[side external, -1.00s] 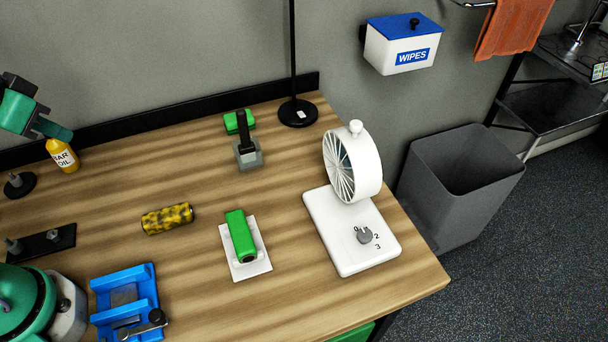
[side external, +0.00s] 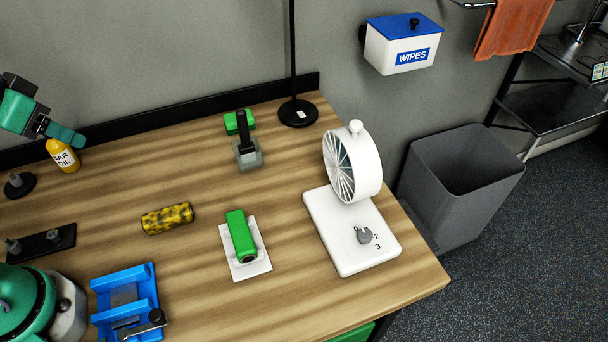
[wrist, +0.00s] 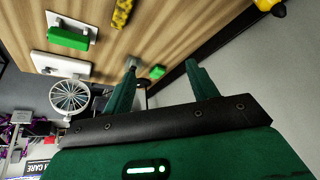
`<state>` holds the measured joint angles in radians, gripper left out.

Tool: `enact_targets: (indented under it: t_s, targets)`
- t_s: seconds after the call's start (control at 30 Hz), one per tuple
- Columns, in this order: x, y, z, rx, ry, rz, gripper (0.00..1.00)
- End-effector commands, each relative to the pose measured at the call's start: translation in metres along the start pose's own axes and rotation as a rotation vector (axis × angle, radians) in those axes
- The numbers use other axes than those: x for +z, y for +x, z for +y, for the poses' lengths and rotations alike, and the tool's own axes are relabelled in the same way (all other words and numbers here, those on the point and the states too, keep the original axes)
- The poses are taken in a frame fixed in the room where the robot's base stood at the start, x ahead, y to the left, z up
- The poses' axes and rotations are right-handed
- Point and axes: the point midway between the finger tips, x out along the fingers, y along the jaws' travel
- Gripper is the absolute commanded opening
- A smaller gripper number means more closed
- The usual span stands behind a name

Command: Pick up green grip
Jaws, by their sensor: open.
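The green grip (side external: 240,236) lies on a small white pad (side external: 237,271) near the front middle of the wooden table. In the wrist view the green grip (wrist: 68,38) shows at the upper left, away from my fingers. My gripper (side external: 66,135) is at the far left of the side view, raised near the yellow bottle and well apart from the grip. In the wrist view its two green fingers (wrist: 162,64) are spread with nothing between them.
A white fan (side external: 352,232) stands right of the grip. A yellow-black patterned cylinder (side external: 167,218) lies left of it, and a blue fixture (side external: 125,300) stands front left. Behind are a grey block with black handle (side external: 248,158) and a green block (side external: 232,126). A yellow bottle (side external: 62,157) stands by the wall.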

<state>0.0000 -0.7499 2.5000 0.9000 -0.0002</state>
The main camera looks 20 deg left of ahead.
Motion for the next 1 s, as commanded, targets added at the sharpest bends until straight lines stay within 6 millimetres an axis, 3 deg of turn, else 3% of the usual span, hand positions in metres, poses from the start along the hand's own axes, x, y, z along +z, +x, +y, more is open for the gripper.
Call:
enact_targets:
  t_s: [0.27, 0.47, 1.0]
  targets:
    - [-0.007, 0.005, 0.008, 0.016, -0.037, -0.026, 0.58]
    - [-0.020, 0.018, 0.029, 0.041, -0.126, -0.087, 0.58]
    - [-0.044, 0.076, 0.125, 0.018, -0.439, -0.304, 0.58]
